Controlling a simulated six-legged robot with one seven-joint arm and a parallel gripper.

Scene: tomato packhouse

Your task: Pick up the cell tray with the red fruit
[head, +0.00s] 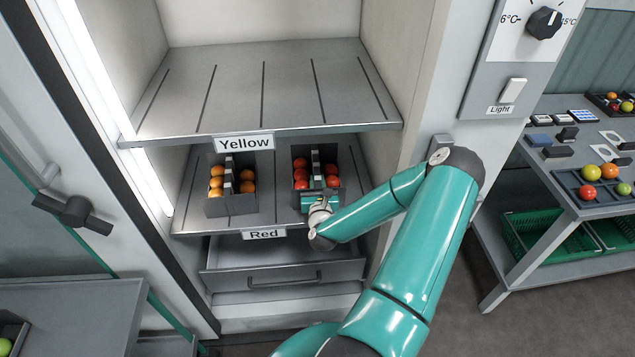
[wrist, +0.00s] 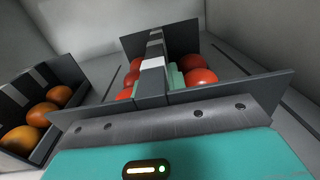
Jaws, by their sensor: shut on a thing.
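The dark grey cell tray with red fruit (head: 331,182) is at the right of the middle shelf inside the open cabinet. In the wrist view the same tray (wrist: 262,92) fills the middle, with red fruit on both sides of a central upright divider with a white patch. My gripper (head: 318,196) reaches in from the front. In the wrist view its teal fingers (wrist: 157,84) are on either side of the divider, shut on it. I cannot tell whether the tray touches the shelf.
A similar tray with orange fruit (head: 232,207) stands left on the same shelf (head: 275,205), whose edge reads "Red". The shelf labelled "Yellow" (head: 262,95) above is empty. A drawer (head: 285,265) sits below. A table (head: 560,140) with fruit stands right.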

